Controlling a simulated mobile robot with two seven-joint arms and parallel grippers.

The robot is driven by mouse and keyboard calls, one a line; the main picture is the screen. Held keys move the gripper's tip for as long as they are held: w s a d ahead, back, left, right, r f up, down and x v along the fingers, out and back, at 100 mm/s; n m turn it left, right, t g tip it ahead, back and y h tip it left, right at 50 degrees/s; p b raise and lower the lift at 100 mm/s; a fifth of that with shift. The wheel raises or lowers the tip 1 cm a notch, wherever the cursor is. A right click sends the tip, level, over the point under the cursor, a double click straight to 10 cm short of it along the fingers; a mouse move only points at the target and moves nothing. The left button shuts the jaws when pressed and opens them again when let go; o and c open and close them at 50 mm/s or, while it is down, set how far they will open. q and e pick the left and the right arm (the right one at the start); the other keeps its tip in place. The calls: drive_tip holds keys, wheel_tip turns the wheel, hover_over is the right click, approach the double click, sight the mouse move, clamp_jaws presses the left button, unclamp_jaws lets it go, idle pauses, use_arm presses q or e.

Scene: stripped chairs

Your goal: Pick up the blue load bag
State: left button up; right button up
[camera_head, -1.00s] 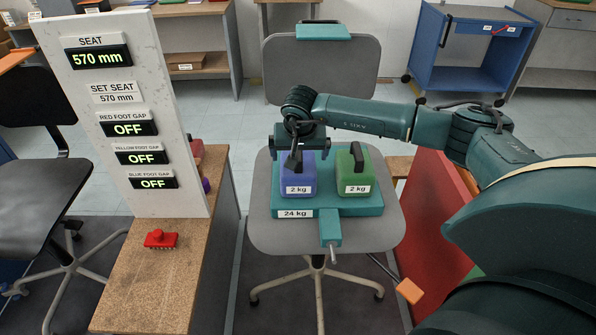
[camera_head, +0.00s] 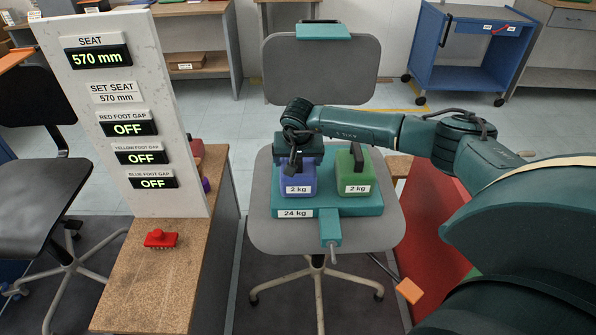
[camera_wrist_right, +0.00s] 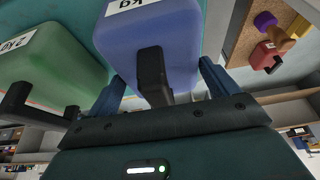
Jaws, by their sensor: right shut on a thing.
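The blue load bag (camera_head: 297,187), labelled 2 kg, sits upright on the left half of the teal plate marked 24 kg (camera_head: 330,208) on the chair seat. My left gripper is not in view.
A green 2 kg bag (camera_head: 355,178) stands close to the right on the same plate. A white display panel (camera_head: 120,120) and a wooden bench (camera_head: 155,285) with a red brush-like object (camera_head: 160,239) are at left. A red board (camera_head: 440,215) is at right.

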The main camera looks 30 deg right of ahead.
drive_tip(key=c, duration=1)
drive_tip(key=shift+w+r, duration=0.25)
drive_tip(key=shift+r, duration=0.1)
drive_tip(key=shift+c, duration=0.2)
